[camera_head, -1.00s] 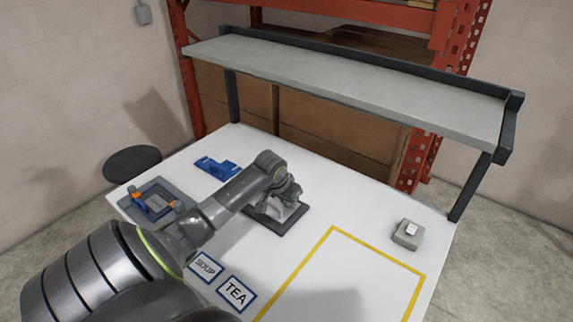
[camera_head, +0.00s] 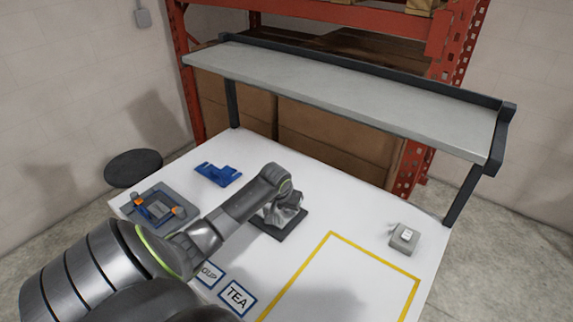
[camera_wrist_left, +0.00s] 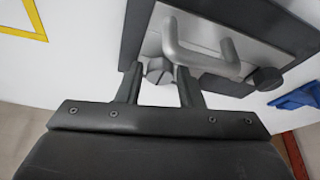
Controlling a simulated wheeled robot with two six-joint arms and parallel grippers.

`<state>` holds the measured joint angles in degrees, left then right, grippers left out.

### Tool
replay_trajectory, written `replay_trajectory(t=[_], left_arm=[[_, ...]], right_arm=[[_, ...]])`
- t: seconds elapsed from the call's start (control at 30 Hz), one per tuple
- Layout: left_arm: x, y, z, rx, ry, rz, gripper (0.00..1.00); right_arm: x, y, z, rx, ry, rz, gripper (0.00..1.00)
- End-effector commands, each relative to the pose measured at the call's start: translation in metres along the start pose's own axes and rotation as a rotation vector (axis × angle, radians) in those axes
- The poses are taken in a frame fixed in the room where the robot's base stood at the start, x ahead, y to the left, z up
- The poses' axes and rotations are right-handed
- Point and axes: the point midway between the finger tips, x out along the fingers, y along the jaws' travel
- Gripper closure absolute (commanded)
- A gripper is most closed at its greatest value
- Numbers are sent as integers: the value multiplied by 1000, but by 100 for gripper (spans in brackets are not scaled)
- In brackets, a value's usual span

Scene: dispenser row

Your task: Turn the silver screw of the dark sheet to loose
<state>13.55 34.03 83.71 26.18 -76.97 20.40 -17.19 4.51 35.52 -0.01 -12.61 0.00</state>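The dark sheet (camera_head: 294,228) lies flat on the white table in the head view, partly under my left wrist. In the left wrist view its dark edge (camera_wrist_left: 270,20) frames a paler metal area with a silver U-shaped handle (camera_wrist_left: 205,55). The silver screw (camera_wrist_left: 158,70) shows between the fingertips of my left gripper (camera_wrist_left: 159,78). The fingers are apart, one on each side of the screw head, with narrow gaps seeming to show. A dark knob (camera_wrist_left: 266,78) sits to the right. The fingertips are hidden in the head view. My right gripper is not in view.
A grey fixture (camera_head: 160,210) with orange parts stands at left, near a blue bracket (camera_head: 217,174). A small grey box (camera_head: 404,238) stands at right. Soup and tea cards (camera_head: 236,298) and a yellow outline (camera_head: 333,236) lie in front. A raised shelf (camera_head: 340,92) spans the back.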

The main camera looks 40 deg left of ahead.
Motion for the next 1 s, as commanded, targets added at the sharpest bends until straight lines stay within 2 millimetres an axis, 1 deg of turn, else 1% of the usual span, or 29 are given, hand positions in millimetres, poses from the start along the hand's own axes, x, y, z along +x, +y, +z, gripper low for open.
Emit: replay_trajectory(t=[0.03, 0.1, 0.37, 0.53, 0.67, 0.87, 1.0], left_arm=[[0, 0, 0, 0, 0, 0, 60], [0, 0, 0, 1, 1, 0, 51], [-1, 0, -1, 2, 4, -1, 51], [-10, -1, -2, 3, 6, -1, 51], [-27, -1, -2, 5, 7, -2, 51], [-64, -1, -2, 7, 8, -3, 51], [-93, -1, -2, 7, 8, -3, 51]], right_arm=[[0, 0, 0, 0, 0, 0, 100], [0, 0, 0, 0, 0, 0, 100], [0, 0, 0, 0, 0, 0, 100], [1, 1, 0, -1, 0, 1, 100], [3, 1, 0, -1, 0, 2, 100], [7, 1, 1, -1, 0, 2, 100], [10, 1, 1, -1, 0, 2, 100]])
